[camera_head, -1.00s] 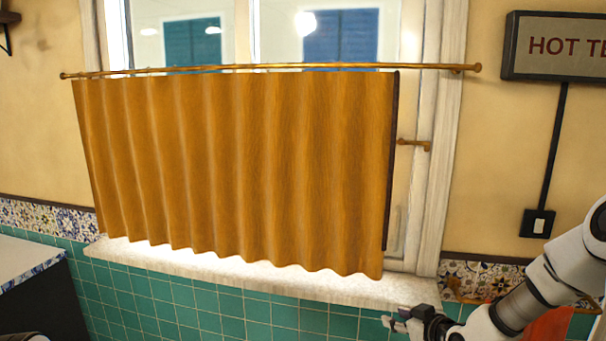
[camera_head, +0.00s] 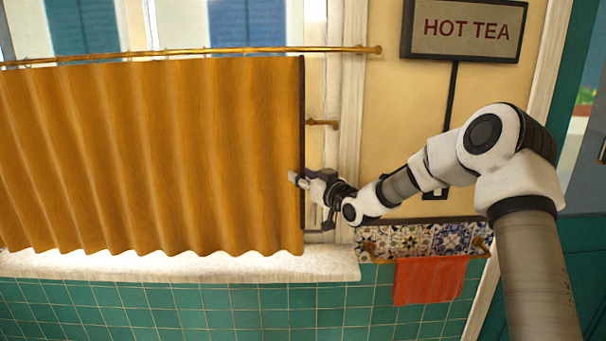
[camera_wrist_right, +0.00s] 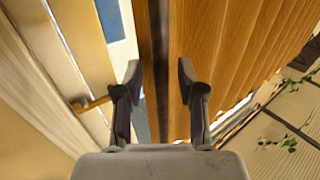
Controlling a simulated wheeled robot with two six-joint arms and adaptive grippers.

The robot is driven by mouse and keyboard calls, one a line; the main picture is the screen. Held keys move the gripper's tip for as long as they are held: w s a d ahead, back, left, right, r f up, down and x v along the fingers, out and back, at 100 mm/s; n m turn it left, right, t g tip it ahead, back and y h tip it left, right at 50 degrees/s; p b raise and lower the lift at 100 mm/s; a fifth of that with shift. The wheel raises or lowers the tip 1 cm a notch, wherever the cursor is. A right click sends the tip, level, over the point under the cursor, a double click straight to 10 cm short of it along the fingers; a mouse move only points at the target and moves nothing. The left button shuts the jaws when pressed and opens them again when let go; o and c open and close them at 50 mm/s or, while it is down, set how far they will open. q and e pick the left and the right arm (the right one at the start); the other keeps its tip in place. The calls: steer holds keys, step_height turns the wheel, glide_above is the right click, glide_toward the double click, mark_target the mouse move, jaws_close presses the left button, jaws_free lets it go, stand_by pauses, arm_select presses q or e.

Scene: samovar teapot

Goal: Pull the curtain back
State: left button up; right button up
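The orange-brown curtain (camera_head: 150,150) hangs in folds from a brass rod (camera_head: 200,52) across the lower window. Its right edge has a dark border (camera_head: 302,120). My right gripper (camera_head: 296,180) is at that edge, about halfway down in the head view. In the right wrist view, the two fingers of my right gripper (camera_wrist_right: 158,75) are apart, with the dark border of the curtain (camera_wrist_right: 222,50) running up between them. I cannot tell whether either finger touches the cloth. My left gripper is not in view.
A window latch (camera_head: 322,123) sits on the frame just right of the curtain. The stone sill (camera_head: 200,266) runs below. A red towel (camera_head: 428,280) hangs on a rail at the lower right, and a HOT TEA sign (camera_head: 466,30) is above.

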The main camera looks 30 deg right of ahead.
steer(key=shift+w+f, duration=0.1)
jaws_close()
steer(key=shift+a, duration=0.1)
